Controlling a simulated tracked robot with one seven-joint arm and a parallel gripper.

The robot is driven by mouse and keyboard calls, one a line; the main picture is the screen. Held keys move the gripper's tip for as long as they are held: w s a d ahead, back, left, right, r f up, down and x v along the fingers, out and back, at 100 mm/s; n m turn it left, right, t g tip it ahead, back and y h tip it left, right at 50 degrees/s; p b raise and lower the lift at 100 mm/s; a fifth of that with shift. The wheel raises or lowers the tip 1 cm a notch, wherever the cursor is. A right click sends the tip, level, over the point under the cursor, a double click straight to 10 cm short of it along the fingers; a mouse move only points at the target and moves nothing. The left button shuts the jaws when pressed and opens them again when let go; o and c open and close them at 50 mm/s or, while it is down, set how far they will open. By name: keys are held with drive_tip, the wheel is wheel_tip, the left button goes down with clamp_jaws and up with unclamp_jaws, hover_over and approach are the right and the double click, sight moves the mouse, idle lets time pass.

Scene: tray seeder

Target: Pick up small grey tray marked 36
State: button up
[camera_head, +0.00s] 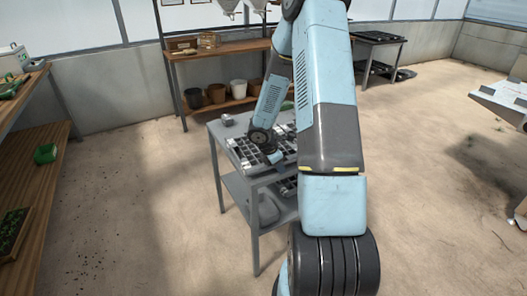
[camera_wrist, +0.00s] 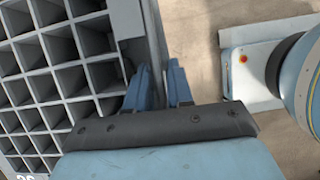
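A grey tray with square cells lies on a small grey table and shows in the head view (camera_head: 238,155) and large at the left of the wrist view (camera_wrist: 127,20). A white marking sits at its lower left there, cut off by the frame and only partly readable. My gripper (camera_wrist: 160,68) is at the tray's right edge, with its two blue fingers apart. A narrow grey strip shows between them, and I cannot tell whether either finger touches the tray. In the head view my arm reaches down over the tray and hides part of it and the fingertips.
The small grey table (camera_head: 222,180) has a lower shelf with a grey container (camera_head: 268,208). Wooden shelving with pots (camera_head: 216,93) stands behind. A wooden bench (camera_head: 45,165) is at left and a dark table (camera_head: 378,38) at the back right. Open sandy floor lies between.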

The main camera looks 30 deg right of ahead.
drive_tip(key=shift+c, duration=0.5)
clamp_jaws()
drive_tip(key=shift+r, duration=0.15)
